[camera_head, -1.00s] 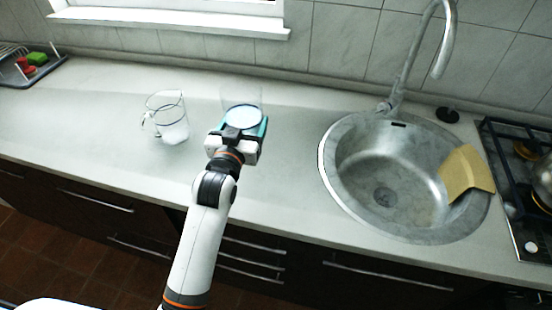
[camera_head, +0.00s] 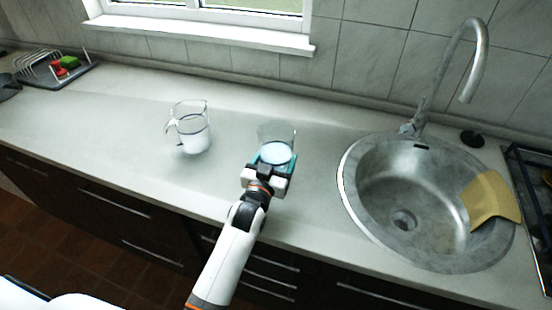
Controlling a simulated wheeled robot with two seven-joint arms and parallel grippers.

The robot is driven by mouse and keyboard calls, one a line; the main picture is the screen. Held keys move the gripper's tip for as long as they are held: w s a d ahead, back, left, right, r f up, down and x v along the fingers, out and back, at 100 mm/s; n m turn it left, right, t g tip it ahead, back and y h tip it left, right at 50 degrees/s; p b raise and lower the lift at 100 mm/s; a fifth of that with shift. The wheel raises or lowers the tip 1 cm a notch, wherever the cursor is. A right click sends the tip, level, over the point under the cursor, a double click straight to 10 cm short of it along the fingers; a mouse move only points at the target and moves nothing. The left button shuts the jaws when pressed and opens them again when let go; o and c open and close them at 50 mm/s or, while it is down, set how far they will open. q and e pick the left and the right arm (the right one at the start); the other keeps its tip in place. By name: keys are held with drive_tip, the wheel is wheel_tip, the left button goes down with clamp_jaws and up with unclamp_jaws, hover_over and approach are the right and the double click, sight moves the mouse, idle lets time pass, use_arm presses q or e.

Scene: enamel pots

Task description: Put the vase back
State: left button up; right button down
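A clear glass vessel with a pale blue surface inside (camera_head: 277,151), which looks like the vase, is at my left gripper (camera_head: 269,170). The gripper appears shut on its near side, with teal parts beside the jaws hiding its lower portion. The vessel is roughly upright over the counter; I cannot tell whether its base touches it. A glass jug with a handle on its left (camera_head: 191,128) stands apart on the counter, to the left of the vessel, with pale contents. My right gripper is not in view.
The pale counter (camera_head: 90,125) is clear left of the jug. A round metal sink (camera_head: 405,220) with a tall faucet (camera_head: 476,65) and a tan board-like piece (camera_head: 488,200) lies right. A dish rack (camera_head: 45,72) is far left; a stove is at the right edge.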

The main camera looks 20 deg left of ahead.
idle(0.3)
use_arm(q)
drive_tip(key=o, duration=1.1)
drive_tip(key=shift+f, duration=0.15)
drive_tip(key=o, duration=0.3)
drive_tip(key=shift+s, duration=0.1)
drive_tip(key=shift+o, duration=0.2)
drive_tip(key=shift+s, duration=0.2)
drive_tip(key=s, duration=0.5)
drive_tip(key=s+b, duration=0.1)
drive_tip(key=s, duration=0.5)
drive_tip(key=shift+s+a, duration=0.2)
drive_tip(key=shift+s, duration=0.1)
